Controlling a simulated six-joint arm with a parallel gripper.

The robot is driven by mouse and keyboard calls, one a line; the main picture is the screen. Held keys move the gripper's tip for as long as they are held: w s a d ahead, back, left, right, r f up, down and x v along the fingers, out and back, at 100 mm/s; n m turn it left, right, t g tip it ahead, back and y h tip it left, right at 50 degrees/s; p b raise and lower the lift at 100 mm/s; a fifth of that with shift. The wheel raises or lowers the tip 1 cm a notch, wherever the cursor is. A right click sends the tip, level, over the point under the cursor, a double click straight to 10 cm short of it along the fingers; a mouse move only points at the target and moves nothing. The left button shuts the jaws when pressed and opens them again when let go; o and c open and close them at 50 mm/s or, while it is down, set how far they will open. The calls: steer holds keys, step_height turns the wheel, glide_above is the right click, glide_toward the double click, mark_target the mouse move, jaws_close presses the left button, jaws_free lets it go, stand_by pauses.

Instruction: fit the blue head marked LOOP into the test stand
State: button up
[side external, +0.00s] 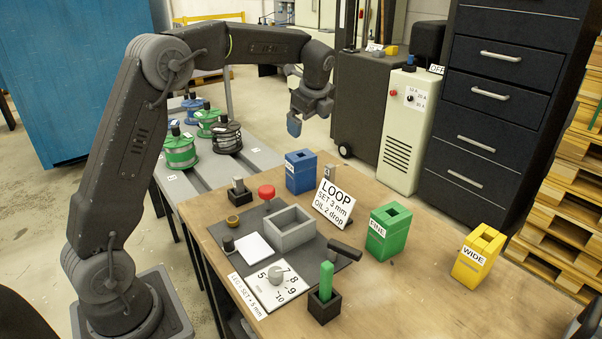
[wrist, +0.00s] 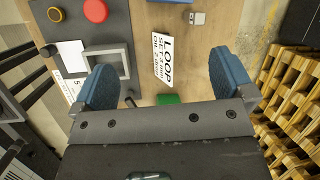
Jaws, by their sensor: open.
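A blue block-shaped head (side external: 301,171) stands upright on the wooden table, with a small white label too small to read. Its edge shows at the top of the wrist view (wrist: 170,1). A white LOOP sign (side external: 333,203) reading SET 3 mm, OIL 2 drop stands right of the head. I cannot tell which fixture is the test stand.
Green FINE (side external: 388,232) and yellow WIDE (side external: 478,255) heads stand to the right. A dark mat (side external: 335,262) carries a grey open box (side external: 290,239), a red button (side external: 267,191) and a number dial (side external: 276,281). A green-handled tool (side external: 326,281) sits in a black holder at the front.

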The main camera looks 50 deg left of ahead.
mark_target(300, 159)
steer(key=w+a+f+m, duration=0.1)
steer(key=a+f, duration=0.2)
steer(key=f, duration=0.3)
steer(key=w+a+f+m, duration=0.1)
steer(key=w+a+f, duration=0.1)
steer(key=f, duration=0.4)
steer(key=w+a+f+m+g, duration=0.1)
steer(key=a+f, duration=0.4)
steer(key=f, duration=0.1)
steer(key=shift+w, duration=0.15)
steer(key=shift+y, duration=0.3)
steer(key=shift+c, duration=0.3)
steer(key=c, duration=1.2)
steer(key=shift+r, duration=0.15)
steer(key=shift+c, duration=1.1)
steer(key=shift+r, duration=0.1)
